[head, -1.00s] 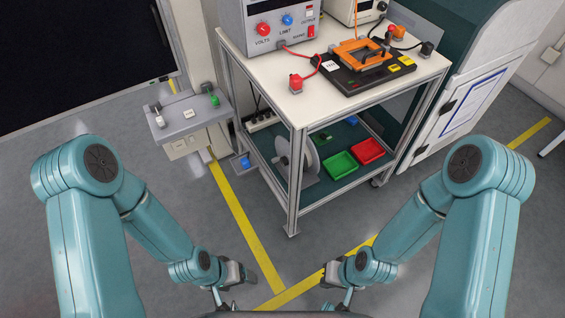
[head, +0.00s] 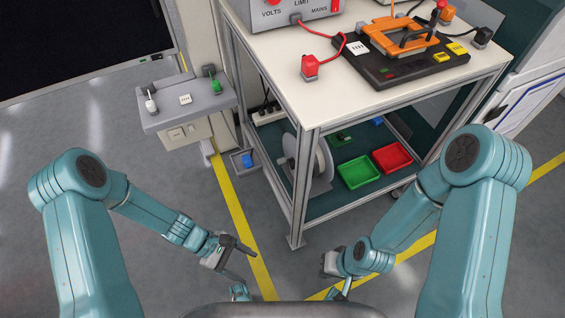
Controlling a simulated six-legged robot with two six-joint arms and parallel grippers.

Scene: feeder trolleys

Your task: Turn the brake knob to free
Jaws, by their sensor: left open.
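No knob in view carries a readable brake label. A small blue knob-like part (head: 248,160) sits low by the floor on a grey plate (head: 236,164), left of the trolley; its setting is too small to tell. A red VOLTS knob (head: 273,2) is cut by the top edge on the power supply. My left gripper (head: 246,262) is open and empty over the floor, below and apart from the blue part. My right gripper (head: 327,266) is low near the centre, partly hidden by its own wrist; its jaws cannot be made out.
The trolley (head: 309,115) bears a black board (head: 378,66) with an orange frame and a red plug block (head: 311,67). Its lower shelf holds green (head: 358,171) and red (head: 392,157) trays and a reel. A grey lever box (head: 187,112) stands left. The floor in front is clear.

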